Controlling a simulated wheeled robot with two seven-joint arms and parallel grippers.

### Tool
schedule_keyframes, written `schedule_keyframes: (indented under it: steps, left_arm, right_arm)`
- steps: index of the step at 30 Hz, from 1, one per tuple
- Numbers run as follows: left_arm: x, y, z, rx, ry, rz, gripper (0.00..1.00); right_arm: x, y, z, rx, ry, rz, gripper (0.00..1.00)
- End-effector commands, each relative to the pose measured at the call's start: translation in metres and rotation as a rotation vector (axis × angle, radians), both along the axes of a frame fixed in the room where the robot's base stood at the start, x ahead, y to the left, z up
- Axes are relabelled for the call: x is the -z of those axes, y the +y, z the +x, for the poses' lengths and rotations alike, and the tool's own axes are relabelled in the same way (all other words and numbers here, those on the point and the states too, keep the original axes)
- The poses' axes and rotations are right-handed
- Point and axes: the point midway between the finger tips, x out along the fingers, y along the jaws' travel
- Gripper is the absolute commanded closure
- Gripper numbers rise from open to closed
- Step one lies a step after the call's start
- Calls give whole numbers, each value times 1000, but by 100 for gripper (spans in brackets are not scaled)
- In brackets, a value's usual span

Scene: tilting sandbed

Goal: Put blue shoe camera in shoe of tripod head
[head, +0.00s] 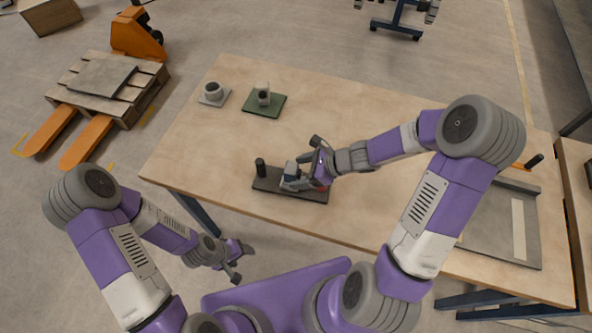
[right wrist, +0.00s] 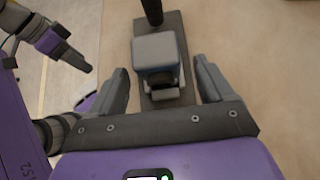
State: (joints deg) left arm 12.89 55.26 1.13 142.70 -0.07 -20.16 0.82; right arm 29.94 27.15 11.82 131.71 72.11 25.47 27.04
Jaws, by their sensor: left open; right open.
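A grey-topped block with a blue body (right wrist: 160,52) sits on a dark plate (right wrist: 172,20) that has a black upright post (right wrist: 152,10). It looks like the blue shoe camera, but I cannot be sure. In the head view the block (head: 290,178) and plate (head: 265,185) are near the table's front edge. My right gripper (right wrist: 161,68) is open, its fingers on either side of the block with visible gaps; in the head view it (head: 312,165) partly hides the plate's right end. My left gripper (head: 238,265) is open and empty, off the table's front edge. I cannot clearly identify the tripod head.
A grey tray (head: 530,245) lies at the right.

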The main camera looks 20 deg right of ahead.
Motion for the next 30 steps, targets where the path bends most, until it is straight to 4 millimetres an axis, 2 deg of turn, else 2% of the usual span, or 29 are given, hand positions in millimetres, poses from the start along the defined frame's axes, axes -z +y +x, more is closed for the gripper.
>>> schedule_keyframes:
  steps: [1,3,12,18,30]
  left_arm:
    - [-9,0,0,0,0,0,37]
    - [-16,0,0,0,0,0,37]
    - [-34,0,0,0,0,0,37]
    - [-36,0,0,0,0,0,37]
    - [-36,0,0,0,0,0,37]
  right_arm:
    - [-12,-9,-4,4,0,-2,19]
    - [-23,-19,-9,4,-1,-3,19]
    - [-57,-55,-30,3,-1,-1,19]
    - [-64,-63,-35,1,1,-1,19]
    - [-64,-63,-35,0,1,1,19]
